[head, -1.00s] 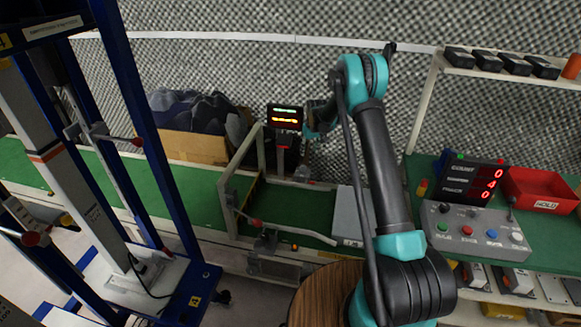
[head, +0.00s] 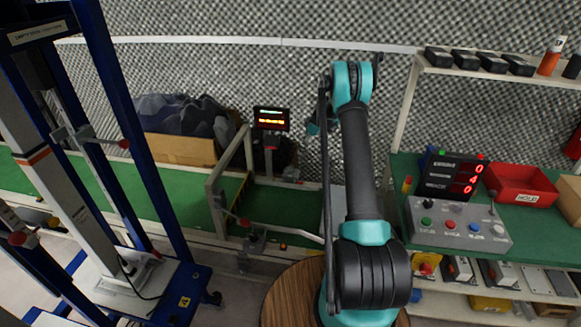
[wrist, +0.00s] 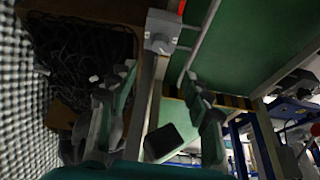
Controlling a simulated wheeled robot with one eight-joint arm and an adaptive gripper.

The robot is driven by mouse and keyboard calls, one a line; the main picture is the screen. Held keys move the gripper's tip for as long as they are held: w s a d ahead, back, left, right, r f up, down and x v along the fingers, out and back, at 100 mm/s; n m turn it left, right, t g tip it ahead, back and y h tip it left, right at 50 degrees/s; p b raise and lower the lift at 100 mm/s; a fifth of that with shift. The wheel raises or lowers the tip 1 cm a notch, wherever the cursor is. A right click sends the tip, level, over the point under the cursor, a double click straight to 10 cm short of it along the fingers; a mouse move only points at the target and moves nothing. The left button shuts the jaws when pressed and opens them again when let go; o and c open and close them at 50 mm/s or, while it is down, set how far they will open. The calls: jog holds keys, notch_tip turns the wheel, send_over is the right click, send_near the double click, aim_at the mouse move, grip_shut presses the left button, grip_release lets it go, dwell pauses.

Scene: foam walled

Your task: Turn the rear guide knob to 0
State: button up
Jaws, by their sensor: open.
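A small grey fitting with a touch of red (head: 291,174) stands at the rear edge of the green conveyor (head: 285,198), below the lit display; I cannot tell whether it is the rear guide knob. A red-ended lever (head: 243,222) sits on the front guide side. In the wrist view, a grey clamp block (wrist: 160,42) on a metal post shows, with a bit of red at the top edge. My gripper (wrist: 158,105) is open, its fingers spread on either side of the post and a dark block, with nothing visibly held. In the head view my gripper is mostly hidden behind my arm.
A display (head: 271,118) stands on a post behind the conveyor. A metal frame (head: 229,180) crosses the belt. A blue rack (head: 140,130) is at left. A control box (head: 458,224) and a red bin (head: 520,184) sit on the right bench. A cardboard box (head: 180,149) is behind.

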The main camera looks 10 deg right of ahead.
aim_at(291, 167)
jog(key=x, duration=1.3)
jog(key=shift+f, duration=0.45)
grip_shut()
